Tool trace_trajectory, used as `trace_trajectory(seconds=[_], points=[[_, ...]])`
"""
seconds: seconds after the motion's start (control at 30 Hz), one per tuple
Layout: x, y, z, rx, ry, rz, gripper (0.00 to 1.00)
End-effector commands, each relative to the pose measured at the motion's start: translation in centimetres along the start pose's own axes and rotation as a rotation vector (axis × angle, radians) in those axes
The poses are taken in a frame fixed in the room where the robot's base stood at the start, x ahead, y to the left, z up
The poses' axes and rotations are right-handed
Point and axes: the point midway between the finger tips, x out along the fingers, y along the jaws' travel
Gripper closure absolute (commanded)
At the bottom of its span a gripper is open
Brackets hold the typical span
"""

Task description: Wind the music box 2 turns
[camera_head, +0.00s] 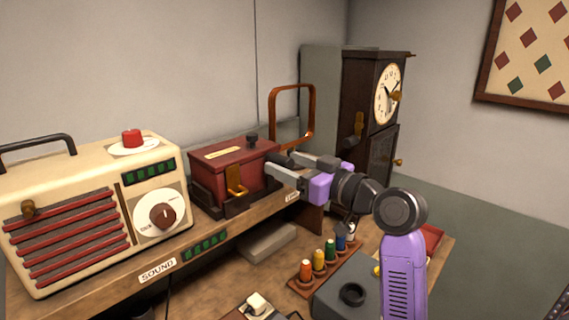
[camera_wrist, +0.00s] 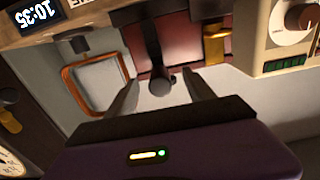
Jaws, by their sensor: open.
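The music box appears to be the dark red box (camera_head: 238,168) with a gold catch (camera_head: 236,181) on its front. It sits in a dark cradle on the raised wooden shelf; it also shows upside down in the wrist view (camera_wrist: 190,38). A dark crank-like lever with a rounded knob (camera_wrist: 160,81) stands out from its side toward my wrist camera. My gripper (camera_head: 282,166) is at the box's right side, pointing left. In the wrist view its two fingers (camera_wrist: 163,88) are apart on either side of the knob. I cannot tell whether either finger touches it.
A cream radio (camera_head: 92,210) stands left of the box. An orange-brown frame (camera_head: 293,121) and a dark clock (camera_head: 374,105) stand behind and right. Several coloured spools (camera_head: 319,258) stand in a rack below my gripper, beside a grey block (camera_head: 350,297).

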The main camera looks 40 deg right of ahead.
Motion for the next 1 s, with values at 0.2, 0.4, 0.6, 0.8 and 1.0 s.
trace_trajectory(seconds=[0.2, 0.4, 0.6, 0.8, 1.0], points=[[-1.6, 0.1, 0.1, 0.0, -0.001, 0.002, 0.38], [-3.1, 0.0, 0.1, -0.001, -0.002, 0.002, 0.38], [-4.5, 0.1, 0.0, 0.0, 0.0, 0.002, 0.38], [-6.0, 0.0, 0.1, 0.0, -0.002, 0.001, 0.38], [-7.2, 0.1, 0.0, 0.0, -0.001, 0.002, 0.38]])
